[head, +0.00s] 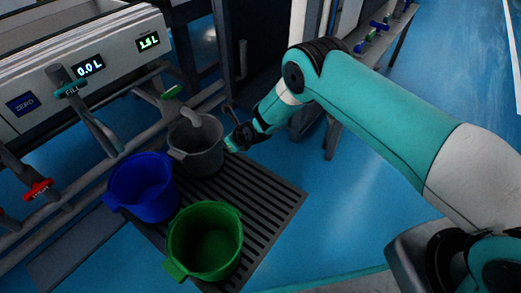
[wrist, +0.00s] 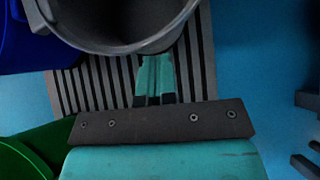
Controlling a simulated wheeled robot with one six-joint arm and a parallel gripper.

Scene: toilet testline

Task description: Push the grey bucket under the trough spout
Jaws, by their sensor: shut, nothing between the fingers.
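The grey bucket (head: 203,160) stands upright on a dark slatted grate (head: 268,205), behind the blue and green buckets. The trough spout (head: 191,119) is a grey pipe end that overlaps the bucket's open mouth in the head view; the exact height gap cannot be told. My gripper (head: 232,145) is shut and empty at the bucket's right side. In the wrist view the closed teal fingers (wrist: 155,72) point at the wall of the grey bucket (wrist: 120,22), at or very near contact. The fingertips are partly hidden under its rim.
A blue bucket (head: 145,188) and a green bucket (head: 205,242) stand close by on the grate. The trough (head: 75,60) has displays reading 0.0 L and 1.5 L. Valve pipes with green and red handles (head: 38,190) are at left. Blue floor (head: 345,200) is clear at right.

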